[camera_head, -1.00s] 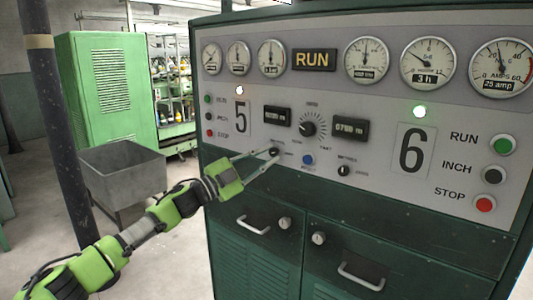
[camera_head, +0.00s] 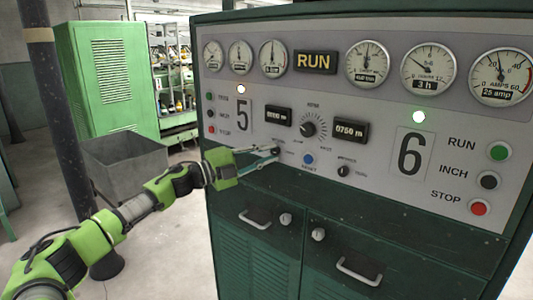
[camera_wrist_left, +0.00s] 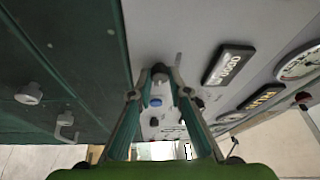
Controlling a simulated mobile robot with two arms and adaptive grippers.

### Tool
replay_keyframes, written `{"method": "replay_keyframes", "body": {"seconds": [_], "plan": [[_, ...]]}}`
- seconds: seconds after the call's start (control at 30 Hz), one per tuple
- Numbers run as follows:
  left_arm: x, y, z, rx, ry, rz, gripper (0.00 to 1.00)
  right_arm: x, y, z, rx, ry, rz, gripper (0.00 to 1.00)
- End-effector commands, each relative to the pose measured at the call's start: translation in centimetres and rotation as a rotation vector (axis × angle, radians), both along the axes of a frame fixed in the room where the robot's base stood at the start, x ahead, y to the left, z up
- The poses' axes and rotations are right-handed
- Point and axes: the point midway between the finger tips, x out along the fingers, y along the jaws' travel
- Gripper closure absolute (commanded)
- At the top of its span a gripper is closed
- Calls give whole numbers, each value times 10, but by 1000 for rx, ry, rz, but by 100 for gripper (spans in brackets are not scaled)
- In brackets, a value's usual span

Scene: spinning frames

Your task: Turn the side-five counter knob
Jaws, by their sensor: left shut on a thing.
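The side-five counter knob (camera_head: 276,151) is a small black knob on the grey panel, below the left counter window (camera_head: 278,116). My left gripper (camera_head: 274,153) reaches it from the left, and its fingers partly cover the knob. In the left wrist view the dark knob (camera_wrist_left: 159,69) sits between the two fingertips (camera_wrist_left: 159,78), which are shut on it. The left counter window also shows there (camera_wrist_left: 229,65), and its digits look like zeros. My right gripper is not in view.
A larger black dial (camera_head: 308,127), a blue button (camera_head: 308,159) and another small knob (camera_head: 343,170) lie to the right on the panel. Green cabinet doors with handles (camera_head: 255,219) are below. A grey bin (camera_head: 126,165) and a dark post (camera_head: 62,120) stand at left.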

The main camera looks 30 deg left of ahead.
Motion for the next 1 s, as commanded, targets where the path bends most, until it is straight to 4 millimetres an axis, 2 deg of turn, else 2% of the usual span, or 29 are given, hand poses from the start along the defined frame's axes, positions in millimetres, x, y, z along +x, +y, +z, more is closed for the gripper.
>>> {"method": "replay_keyframes", "body": {"seconds": [0.3,0.33,0.4,0.77,1.0], "plan": [[0,0,0,3,-1,1,100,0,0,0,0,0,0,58],[0,0,0,3,-1,1,78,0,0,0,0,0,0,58],[0,0,0,3,-1,1,66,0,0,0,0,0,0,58],[-1,1,0,1,0,1,66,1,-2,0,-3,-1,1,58],[-16,9,-5,0,5,2,66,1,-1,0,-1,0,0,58]]}}
